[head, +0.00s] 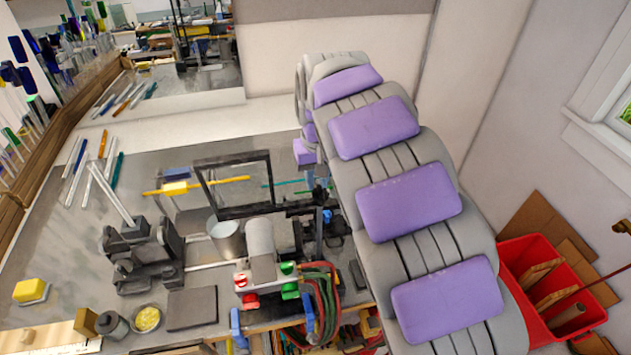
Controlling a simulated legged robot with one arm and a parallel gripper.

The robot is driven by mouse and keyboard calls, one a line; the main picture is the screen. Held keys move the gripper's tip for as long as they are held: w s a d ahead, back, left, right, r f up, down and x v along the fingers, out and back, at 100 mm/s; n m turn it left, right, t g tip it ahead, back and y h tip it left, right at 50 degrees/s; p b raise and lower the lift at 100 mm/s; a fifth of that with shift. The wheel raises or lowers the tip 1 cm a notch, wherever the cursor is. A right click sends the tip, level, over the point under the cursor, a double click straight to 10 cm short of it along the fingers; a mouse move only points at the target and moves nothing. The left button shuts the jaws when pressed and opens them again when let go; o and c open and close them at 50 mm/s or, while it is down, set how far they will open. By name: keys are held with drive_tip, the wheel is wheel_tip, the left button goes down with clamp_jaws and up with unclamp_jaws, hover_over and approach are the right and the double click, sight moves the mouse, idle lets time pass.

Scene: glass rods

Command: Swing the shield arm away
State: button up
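The shield (199,181) is a clear pane in a black rectangular frame, standing tilted over the bench behind the torch. A dark bar, seemingly the shield arm (298,209), runs right from the frame's lower right corner. My grey arm with purple pads rises on the right, folds at the top and comes down on its far side. Its lower end, with a purple block, is just right of the shield. A small dark shape (320,194) below it may be my gripper or a knob at the bar's end. My fingers are not clear, and contact is unclear.
The torch (260,237) with red and green knobs and hoses stands before the shield. A metal cup (226,240), black roller stand (142,255), dark pad (192,308) and glass rods (112,195) lie left. A red bin (520,258) stands right.

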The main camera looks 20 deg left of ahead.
drive_tip(key=shift+s+d+f, duration=0.3)
drive_tip(key=shift+d+f, duration=0.15)
drive_tip(key=shift+f, duration=0.05)
drive_tip(key=shift+s+d+f, duration=0.25)
drive_tip(key=shift+d+f, duration=0.2)
drive_tip(key=shift+f, duration=0.05)
drive_tip(key=shift+c, duration=0.3)
drive_tip(key=shift+w+a+r, duration=0.1)
drive_tip(key=shift+w+r, duration=0.05)
drive_tip(key=shift+r, duration=0.05)
drive_tip(key=c, duration=0.6)
drive_tip(key=shift+a, duration=0.15)
clamp_jaws()
drive_tip(key=shift+w+r, duration=0.15)
drive_tip(key=shift+r, duration=0.1)
